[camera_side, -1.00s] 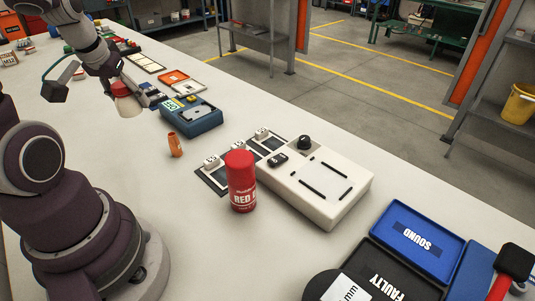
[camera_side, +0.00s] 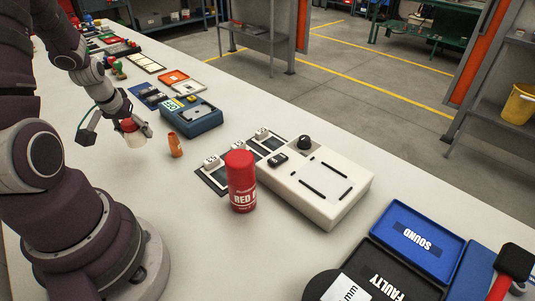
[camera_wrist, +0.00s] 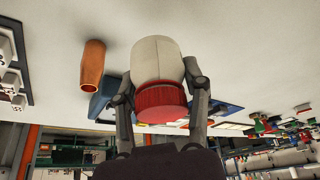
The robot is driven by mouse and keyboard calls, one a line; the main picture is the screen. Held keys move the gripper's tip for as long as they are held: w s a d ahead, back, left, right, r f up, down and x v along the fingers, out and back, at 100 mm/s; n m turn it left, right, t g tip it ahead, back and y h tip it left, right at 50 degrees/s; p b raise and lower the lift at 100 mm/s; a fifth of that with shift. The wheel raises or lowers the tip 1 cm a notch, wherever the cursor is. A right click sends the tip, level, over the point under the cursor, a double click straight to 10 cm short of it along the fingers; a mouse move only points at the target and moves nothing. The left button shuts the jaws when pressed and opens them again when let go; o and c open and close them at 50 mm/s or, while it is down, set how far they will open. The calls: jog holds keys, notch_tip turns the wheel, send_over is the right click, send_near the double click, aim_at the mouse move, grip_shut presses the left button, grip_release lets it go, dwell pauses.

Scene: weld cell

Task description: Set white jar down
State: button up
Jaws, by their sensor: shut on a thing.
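The white jar (camera_wrist: 158,58) has a red ribbed lid (camera_wrist: 161,101). My gripper (camera_wrist: 160,84) is shut on it, with one finger on each side. In the side view the jar (camera_side: 136,140) shows lid up, roughly upright, below my gripper (camera_side: 132,127). It is at or just above the pale bench (camera_side: 215,255), left of a small orange cylinder (camera_side: 175,145). I cannot tell whether its base touches the bench.
A blue instrument (camera_side: 196,121) stands behind the orange cylinder. A red can (camera_side: 240,182) and a white panel box (camera_side: 318,182) stand to the right. The bench in front of the jar is clear.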

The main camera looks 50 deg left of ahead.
send_over(155, 126)
jog(key=s, duration=0.1)
jog(key=shift+d+f, duration=0.45)
jog(key=shift+f, duration=0.1)
jog(key=shift+w+a+f, duration=0.1)
jog(key=shift+a+f, duration=0.05)
jog(key=shift+f, duration=1.6)
jog(key=shift+f, duration=0.15)
jog(key=o, duration=1.2)
